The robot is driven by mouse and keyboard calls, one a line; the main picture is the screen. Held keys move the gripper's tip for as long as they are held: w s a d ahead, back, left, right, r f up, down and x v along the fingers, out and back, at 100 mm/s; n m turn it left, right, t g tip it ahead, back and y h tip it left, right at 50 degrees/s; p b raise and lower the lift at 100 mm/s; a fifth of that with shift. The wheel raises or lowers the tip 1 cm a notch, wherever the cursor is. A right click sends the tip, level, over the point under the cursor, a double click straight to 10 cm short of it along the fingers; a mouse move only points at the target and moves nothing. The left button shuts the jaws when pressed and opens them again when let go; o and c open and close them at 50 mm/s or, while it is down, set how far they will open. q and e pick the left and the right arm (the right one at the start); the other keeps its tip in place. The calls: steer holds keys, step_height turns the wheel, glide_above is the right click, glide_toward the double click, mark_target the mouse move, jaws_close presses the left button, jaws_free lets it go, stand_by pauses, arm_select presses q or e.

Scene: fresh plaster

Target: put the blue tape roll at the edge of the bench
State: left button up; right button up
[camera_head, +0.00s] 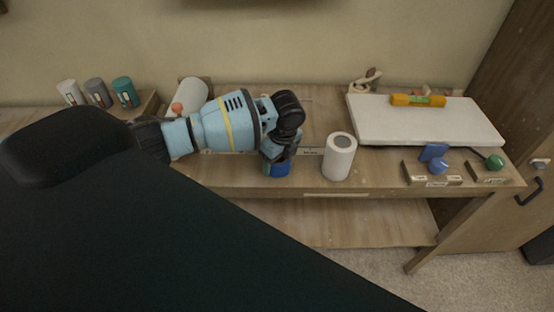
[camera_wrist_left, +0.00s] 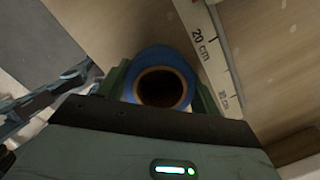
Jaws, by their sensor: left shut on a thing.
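The blue tape roll (camera_head: 278,169) is at the front part of the wooden bench (camera_head: 230,176), just below my left gripper (camera_head: 274,158). In the left wrist view the roll (camera_wrist_left: 160,62) shows its blue outer band and brown core. It sits between the two green fingers of my left gripper (camera_wrist_left: 162,88), which is shut on it. The gripper partly hides the roll in the head view. I cannot tell whether the roll touches the bench top. My right gripper is not in view.
A white paper roll (camera_head: 339,158) stands close to the right of the gripper. A white board (camera_head: 425,123) bears a yellow level (camera_head: 418,100). Blue and green knobbed tools (camera_head: 437,160) lie at the right. A ruler strip (camera_wrist_left: 205,45) runs beside the tape roll. Several cans (camera_head: 98,93) stand at the left.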

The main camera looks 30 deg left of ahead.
arm_select(q)
steer(key=shift+f, duration=0.25)
steer(key=o, duration=1)
steer(key=r, duration=0.4)
steer(key=d+r, duration=0.1)
steer(key=r, duration=0.7)
steer(key=shift+s+d+r, duration=0.2)
steer(key=shift+d, duration=0.2)
steer(key=shift+f, duration=0.1)
